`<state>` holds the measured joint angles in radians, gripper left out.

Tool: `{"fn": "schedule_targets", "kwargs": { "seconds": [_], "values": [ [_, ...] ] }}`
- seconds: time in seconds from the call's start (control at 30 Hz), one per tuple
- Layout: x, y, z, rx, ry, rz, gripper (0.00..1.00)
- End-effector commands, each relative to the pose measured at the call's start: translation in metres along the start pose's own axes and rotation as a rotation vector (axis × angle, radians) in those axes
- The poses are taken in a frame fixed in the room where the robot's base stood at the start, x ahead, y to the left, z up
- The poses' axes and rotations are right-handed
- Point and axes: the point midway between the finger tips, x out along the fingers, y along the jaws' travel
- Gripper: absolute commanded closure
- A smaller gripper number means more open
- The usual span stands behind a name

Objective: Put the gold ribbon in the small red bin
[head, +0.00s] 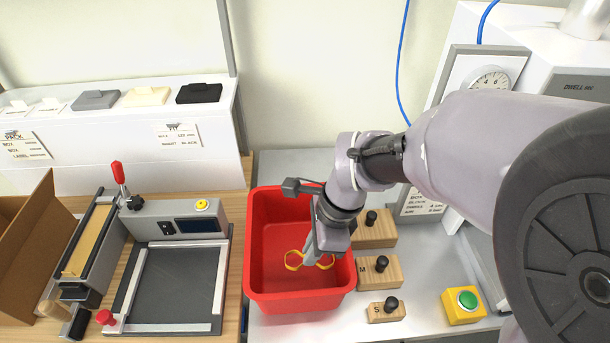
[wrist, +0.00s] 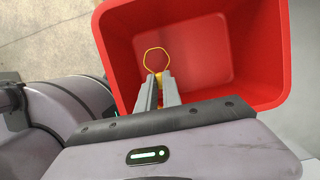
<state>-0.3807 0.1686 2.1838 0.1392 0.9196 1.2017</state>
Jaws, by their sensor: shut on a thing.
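My gripper (head: 309,257) is shut on the ribbon and points down over the small red bin. The small red bin (head: 300,301) stands open on the grey surface, and its floor looks empty. In the wrist view the bin (wrist: 250,97) surrounds the ribbon and the fingers (wrist: 159,78). I cannot tell how high the ribbon is above the bin floor.
Several wooden blocks with black knobs (head: 380,272) stand just right of the bin. A yellow box with a green button (head: 463,304) is at the front right. A framed fixture (head: 178,285) sits left of the bin. A cardboard box (head: 25,240) is at far left.

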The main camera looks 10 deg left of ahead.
Motion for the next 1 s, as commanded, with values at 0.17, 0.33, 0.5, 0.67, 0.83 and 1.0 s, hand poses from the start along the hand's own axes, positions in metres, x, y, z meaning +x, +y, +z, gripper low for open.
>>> {"fn": "schedule_targets", "kwargs": {
  "seconds": [0.17,0.33,0.5,0.67,0.83,1.0],
  "values": [
    [-0.032,-0.022,0.018,-0.012,0.000,0.005,1.00],
    [-0.048,-0.041,0.032,-0.023,0.000,0.012,1.00],
    [-0.058,-0.059,0.044,-0.033,0.000,0.017,1.00],
    [-0.002,-0.057,0.027,-0.033,0.001,0.016,1.00],
    [0.019,-0.057,0.021,-0.032,0.000,0.015,1.00],
    [0.047,-0.057,0.014,-0.031,0.000,0.017,1.00]
  ]
}}
